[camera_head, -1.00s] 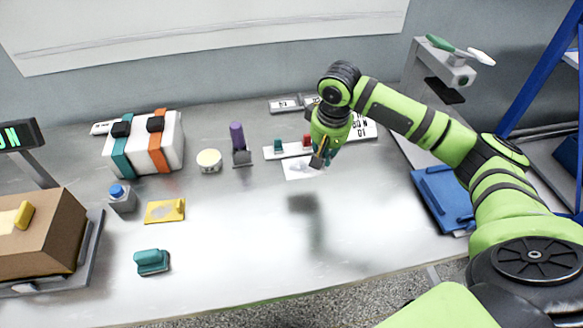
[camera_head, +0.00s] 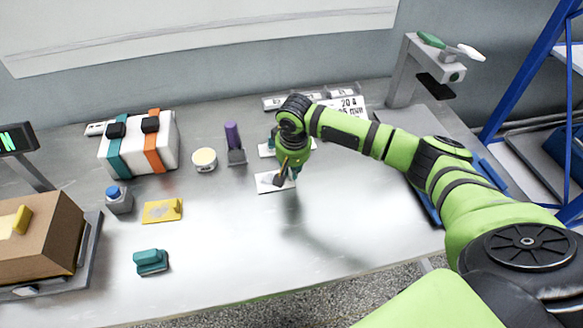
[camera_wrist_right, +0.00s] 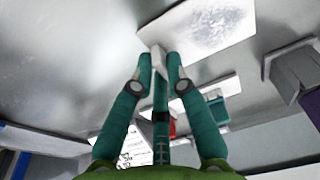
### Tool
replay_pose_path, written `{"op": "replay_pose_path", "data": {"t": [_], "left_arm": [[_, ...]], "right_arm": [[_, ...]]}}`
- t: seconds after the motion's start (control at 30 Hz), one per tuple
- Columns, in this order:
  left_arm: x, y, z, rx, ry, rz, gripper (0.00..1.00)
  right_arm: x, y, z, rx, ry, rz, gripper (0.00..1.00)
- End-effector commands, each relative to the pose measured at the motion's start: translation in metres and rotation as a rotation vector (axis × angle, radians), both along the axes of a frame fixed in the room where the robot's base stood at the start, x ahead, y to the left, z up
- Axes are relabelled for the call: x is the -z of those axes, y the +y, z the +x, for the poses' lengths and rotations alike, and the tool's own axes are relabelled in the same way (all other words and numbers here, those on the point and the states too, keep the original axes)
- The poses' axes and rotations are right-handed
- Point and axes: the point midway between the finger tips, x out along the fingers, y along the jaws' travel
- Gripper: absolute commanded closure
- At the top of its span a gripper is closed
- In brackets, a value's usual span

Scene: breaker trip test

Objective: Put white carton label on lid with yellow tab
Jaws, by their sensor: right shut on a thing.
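The white carton label (camera_head: 265,186) is a thin white card with a grey patch. My right gripper (camera_head: 284,179) is shut on its small upright tab, and the card extends beyond the fingers above the table. The label (camera_wrist_right: 208,27) fills the top of the right wrist view, where the right gripper's fingertips (camera_wrist_right: 161,65) close on the pale tab. A brown carton (camera_head: 50,240) stands at the far left, with a yellow tab (camera_head: 20,219) on its lid. The gripper is well to the right of it. My left gripper is not in view.
A yellow card (camera_head: 162,211), a teal block (camera_head: 151,262) and a blue-topped bottle (camera_head: 118,199) stand between the label and carton. Behind are a strapped white box (camera_head: 140,157), a round tin (camera_head: 204,160) and a purple-handled stamp (camera_head: 234,142). The front middle table is clear.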

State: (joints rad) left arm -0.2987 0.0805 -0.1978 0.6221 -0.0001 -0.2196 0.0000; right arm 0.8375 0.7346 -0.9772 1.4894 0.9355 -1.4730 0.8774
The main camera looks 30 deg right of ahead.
Motion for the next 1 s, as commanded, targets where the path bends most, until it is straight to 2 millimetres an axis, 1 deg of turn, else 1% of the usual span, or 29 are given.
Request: {"op": "replay_pose_path", "data": {"t": [0.1, 0.13, 0.17, 0.2, 0.5, 0.57, 0.63, 0.77, 1.0], "left_arm": [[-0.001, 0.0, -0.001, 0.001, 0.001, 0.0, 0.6], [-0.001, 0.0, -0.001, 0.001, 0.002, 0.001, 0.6], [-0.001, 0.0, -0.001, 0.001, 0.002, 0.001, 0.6], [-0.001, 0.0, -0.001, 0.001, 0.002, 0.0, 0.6], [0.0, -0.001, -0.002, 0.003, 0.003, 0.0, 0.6], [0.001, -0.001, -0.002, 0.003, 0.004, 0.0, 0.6], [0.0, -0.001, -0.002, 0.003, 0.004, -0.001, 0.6], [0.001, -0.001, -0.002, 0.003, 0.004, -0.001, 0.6], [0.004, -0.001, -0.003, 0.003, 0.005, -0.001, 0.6]], "right_arm": [[0.003, 0.0, 0.0, 0.0, 0.001, 0.0, 1.0], [0.003, 0.0, 0.0, 0.0, 0.0, 0.0, 0.76], [0.002, 0.0, 0.0, 0.0, 0.0, 0.0, 0.64], [0.002, 0.0, 0.0, 0.0, 0.0, 0.0, 0.61], [0.002, 0.0, 0.0, 0.0, 0.0, 0.0, 0.61], [-0.001, 0.0, 0.0, 0.0, -0.002, -0.001, 0.61], [-0.007, 0.0, 0.0, 0.0, -0.002, 0.0, 0.61], [-0.029, 0.001, -0.003, 0.0, -0.004, 0.001, 0.61], [-0.081, 0.003, -0.011, 0.0, -0.004, 0.001, 0.61]]}}
